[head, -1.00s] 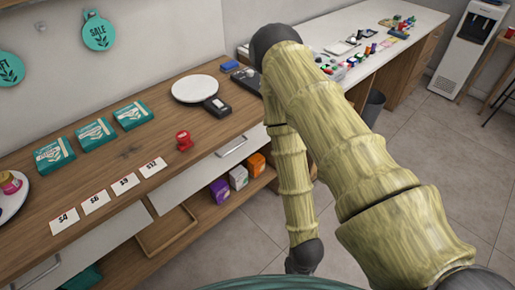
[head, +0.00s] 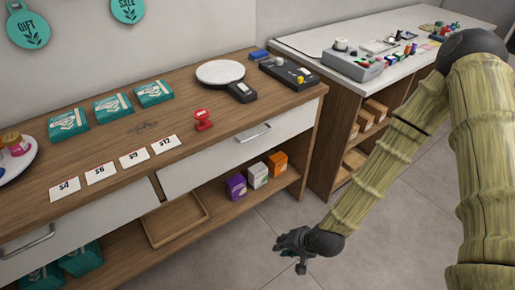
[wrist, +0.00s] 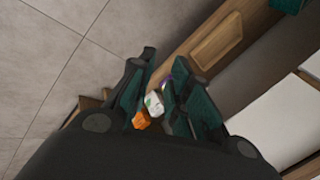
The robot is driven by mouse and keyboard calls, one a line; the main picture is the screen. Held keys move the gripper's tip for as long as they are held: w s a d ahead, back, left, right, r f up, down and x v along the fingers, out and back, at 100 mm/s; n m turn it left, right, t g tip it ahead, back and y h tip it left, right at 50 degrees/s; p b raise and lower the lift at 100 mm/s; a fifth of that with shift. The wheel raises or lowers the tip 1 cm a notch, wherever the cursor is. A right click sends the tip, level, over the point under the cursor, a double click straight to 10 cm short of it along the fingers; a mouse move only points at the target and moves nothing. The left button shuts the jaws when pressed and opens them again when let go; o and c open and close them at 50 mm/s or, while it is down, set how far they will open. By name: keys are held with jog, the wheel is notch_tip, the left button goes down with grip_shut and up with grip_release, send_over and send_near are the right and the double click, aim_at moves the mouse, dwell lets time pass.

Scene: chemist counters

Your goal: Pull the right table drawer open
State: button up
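The right table drawer (head: 215,162) has a white front and a metal bar handle (head: 254,133) near its top edge. It looks shut, flush under the wooden tabletop. My gripper (head: 293,250) hangs over the floor in the head view, in front of and below the drawer, apart from the handle. In the wrist view my gripper (wrist: 160,88) has its two fingers spread, with nothing held. White panels (wrist: 275,120) show at the right of the wrist view; I cannot tell which drawer they belong to, and no handle shows clearly there.
The left drawer (head: 85,228) is beside it. Below, a shelf holds a wooden tray (head: 151,239) and purple (head: 236,186), white (head: 258,174) and orange (head: 277,163) boxes. A second counter (head: 342,110) stands at the right. The floor before the drawers is clear.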

jog(key=w+a+m+t+y+b, duration=0.1)
jog(key=w+a+t+b, duration=0.2)
jog(key=w, duration=0.4)
jog(key=m+t+y+b, duration=0.4)
jog(key=m+t+b, duration=0.15)
jog(key=b, duration=0.95)
send_near(257, 135)
jog(key=shift+n, duration=0.25)
jog(key=x, duration=1)
jog(key=shift+w+f+b, duration=0.2)
jog(key=shift+f+b, duration=0.05)
jog(key=shift+b, duration=0.05)
grip_shut()
